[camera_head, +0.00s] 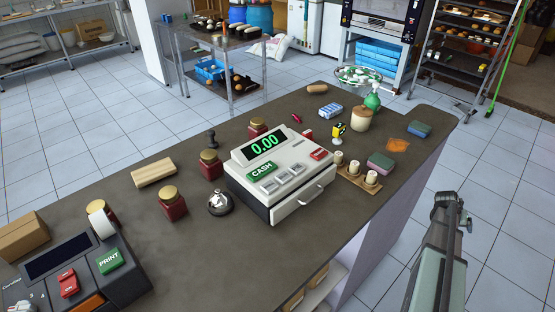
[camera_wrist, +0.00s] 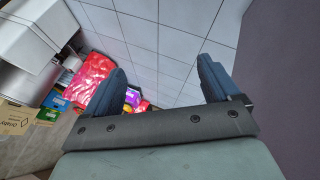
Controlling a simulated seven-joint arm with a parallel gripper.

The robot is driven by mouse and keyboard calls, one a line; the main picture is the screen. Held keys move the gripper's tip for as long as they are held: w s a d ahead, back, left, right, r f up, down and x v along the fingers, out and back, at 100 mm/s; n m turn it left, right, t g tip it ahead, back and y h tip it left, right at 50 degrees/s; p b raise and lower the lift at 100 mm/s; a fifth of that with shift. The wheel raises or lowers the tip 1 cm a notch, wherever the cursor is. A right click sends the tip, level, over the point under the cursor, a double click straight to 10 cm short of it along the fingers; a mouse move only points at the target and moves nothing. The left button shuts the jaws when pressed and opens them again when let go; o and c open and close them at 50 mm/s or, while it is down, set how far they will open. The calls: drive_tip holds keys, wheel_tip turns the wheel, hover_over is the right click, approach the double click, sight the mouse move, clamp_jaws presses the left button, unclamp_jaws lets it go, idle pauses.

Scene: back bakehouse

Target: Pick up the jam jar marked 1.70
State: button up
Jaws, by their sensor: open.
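Several red jam jars with gold lids stand on the dark counter (camera_head: 140,240). One jar (camera_head: 173,207) is left of the bell, one (camera_head: 210,168) is left of the cash register, and one (camera_head: 257,129) is behind the register. Another gold-lidded jar (camera_head: 113,213) is partly hidden behind a white roll. No price mark is readable on any jar, so I cannot tell which is 1.70. My gripper (camera_head: 449,205) is at the right, beyond the counter's edge, far from the jars. In the wrist view my gripper (camera_wrist: 160,87) is open and empty, above floor tiles.
The cash register (camera_head: 300,190) reads 0.00 and stands between my gripper and the jars. A bell (camera_head: 220,203), a wooden block (camera_head: 153,173), a candle board (camera_head: 350,182) and a label printer (camera_head: 75,270) are also on the counter. Bare counter lies in front of the bell.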

drive_tip(key=w+d+r+t+h, duration=0.1)
drive_tip(key=w+d+r, duration=0.1)
drive_tip(key=d+r, duration=0.3)
drive_tip(key=w+d+r+h, duration=0.1)
drive_tip(key=w+d+r, duration=0.15)
drive_tip(key=r, duration=0.35)
drive_tip(key=w+a+r+n+t, duration=0.1)
drive_tip(key=w+r+n, duration=0.1)
drive_tip(key=w+r, duration=0.7)
drive_tip(key=w+a+r+n+t, duration=0.1)
drive_tip(key=w+a+r, duration=0.3)
drive_tip(key=a+r, duration=0.15)
drive_tip(key=w+a+r+n+t+y, duration=0.1)
drive_tip(key=w+a+r+n, duration=0.2)
drive_tip(key=a, duration=0.4)
drive_tip(key=w+a+r+t, duration=0.1)
drive_tip(key=w+a+r, duration=0.35)
drive_tip(key=a, duration=0.25)
drive_tip(key=a+r+n+y, duration=0.2)
drive_tip(key=a+r+y, duration=0.1)
drive_tip(key=a, duration=1.7)
drive_tip(key=n+g+y, duration=0.3)
drive_tip(key=n+y, duration=0.4)
drive_tip(key=y, duration=0.1)
approach(212, 155)
drive_tip(key=x, duration=0.8)
drive_tip(key=shift+f, duration=0.2)
drive_tip(key=shift+x, duration=2.65)
drive_tip(key=shift+s+a, duration=0.2)
drive_tip(key=c, duration=1.3)
